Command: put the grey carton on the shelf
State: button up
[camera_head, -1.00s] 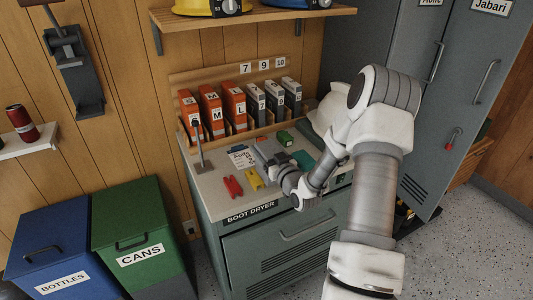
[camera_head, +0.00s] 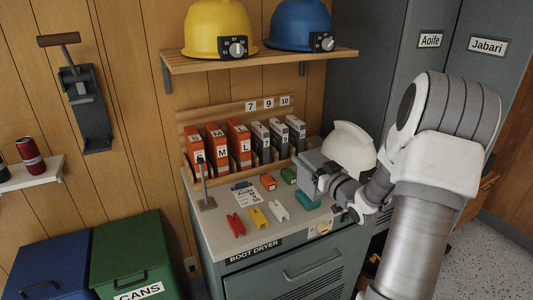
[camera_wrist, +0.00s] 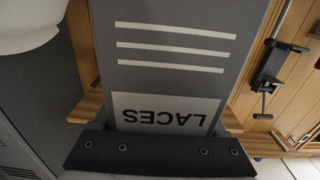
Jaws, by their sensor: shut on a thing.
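My gripper (camera_head: 322,176) is shut on the grey carton (camera_head: 306,168) and holds it above the right part of the boot dryer's top, in front of a white helmet. In the wrist view the carton (camera_wrist: 175,75) fills the middle, with white stripes and an upside-down LACES label, against the dark gripper bar (camera_wrist: 160,155). The wooden wall shelf (camera_head: 255,60) is above and behind, carrying a yellow helmet (camera_head: 217,28) and a blue helmet (camera_head: 298,26). The fingertips are mostly hidden in the head view.
Orange boxes (camera_head: 216,146) and grey boxes (camera_head: 277,137) stand in a rack at the back of the boot dryer (camera_head: 285,262). Small coloured items and a clipboard (camera_head: 245,194) lie on its top. The white helmet (camera_head: 348,148) stands at right, near lockers (camera_head: 390,50).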

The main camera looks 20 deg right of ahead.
jog(key=shift+d+r, duration=0.1)
jog(key=w+a, duration=0.2)
jog(key=a, duration=1.1)
jog(key=w+a+f, duration=0.1)
jog(key=w+a, duration=0.2)
jog(key=a, duration=1.1)
jog(key=shift+w+f+h, duration=0.2)
jog(key=shift+f+h, duration=0.1)
jog(key=shift+d, duration=0.2)
